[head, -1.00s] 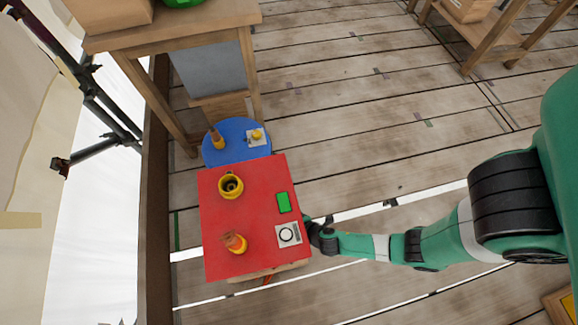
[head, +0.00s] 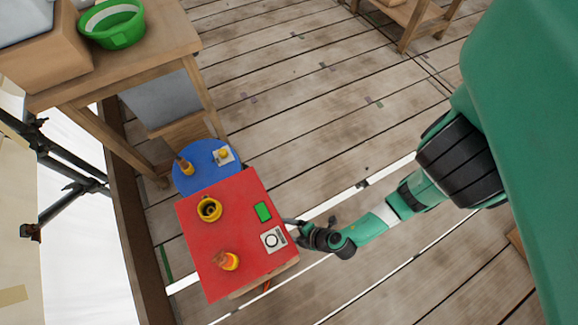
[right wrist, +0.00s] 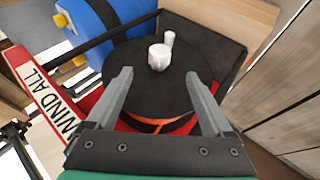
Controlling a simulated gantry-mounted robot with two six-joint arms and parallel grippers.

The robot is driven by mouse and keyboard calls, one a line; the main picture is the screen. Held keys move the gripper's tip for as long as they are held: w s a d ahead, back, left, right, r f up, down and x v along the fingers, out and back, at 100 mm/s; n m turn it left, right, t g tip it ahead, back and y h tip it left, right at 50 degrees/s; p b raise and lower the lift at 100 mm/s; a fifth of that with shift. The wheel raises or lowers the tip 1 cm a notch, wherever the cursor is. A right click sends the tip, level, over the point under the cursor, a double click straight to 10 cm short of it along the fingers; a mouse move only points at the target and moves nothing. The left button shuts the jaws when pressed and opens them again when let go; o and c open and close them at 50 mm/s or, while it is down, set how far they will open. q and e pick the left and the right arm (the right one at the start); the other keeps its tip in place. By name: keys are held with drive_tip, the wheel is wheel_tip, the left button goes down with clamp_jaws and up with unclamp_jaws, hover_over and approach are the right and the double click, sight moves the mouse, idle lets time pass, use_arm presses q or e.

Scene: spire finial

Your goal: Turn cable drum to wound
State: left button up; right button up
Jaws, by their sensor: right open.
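In the right wrist view, a round black drum face (right wrist: 140,85) carries a white hub knob (right wrist: 159,57) with a smaller white peg beside it. Orange cable (right wrist: 150,126) shows at its near edge. I take this to be the cable drum; I cannot read its setting. My right gripper (right wrist: 158,76) is open, its two fingers over the drum face, with the knob slightly beyond and between the tips. I cannot tell if they touch the face. In the head view my right gripper (head: 296,228) is at the red table's right side. My left gripper is not in view.
A blue round stool (head: 207,178) stands behind. A wooden bench (head: 170,45) is at upper left. Right of the table is open plank floor.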

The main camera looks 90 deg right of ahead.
drive_tip(key=shift+a, duration=0.1)
drive_tip(key=c, duration=0.3)
drive_tip(key=f+m, duration=0.1)
drive_tip(key=f, duration=0.1)
drive_tip(key=s+f+m, duration=0.1)
drive_tip(key=f, duration=0.1)
drive_tip(key=a+f, duration=0.1)
drive_tip(key=f, duration=0.1)
drive_tip(key=shift+s+m+g+y, duration=0.2)
drive_tip(key=shift+m+g+y, duration=0.1)
drive_tip(key=shift+m+y, duration=0.1)
drive_tip(key=c, duration=0.7)
drive_tip(key=shift+w+a+f, duration=0.6)
drive_tip(key=shift+w+f, duration=0.1)
drive_tip(key=shift+f, duration=0.1)
clamp_jaws()
drive_tip(key=w+d+f+b, duration=0.5)
drive_tip(key=w+f+b, duration=0.1)
drive_tip(key=w+f, duration=0.2)
drive_tip(key=shift+d, duration=0.15)
drive_tip(key=shift+d+r, duration=0.1)
drive_tip(key=shift+d, duration=0.05)
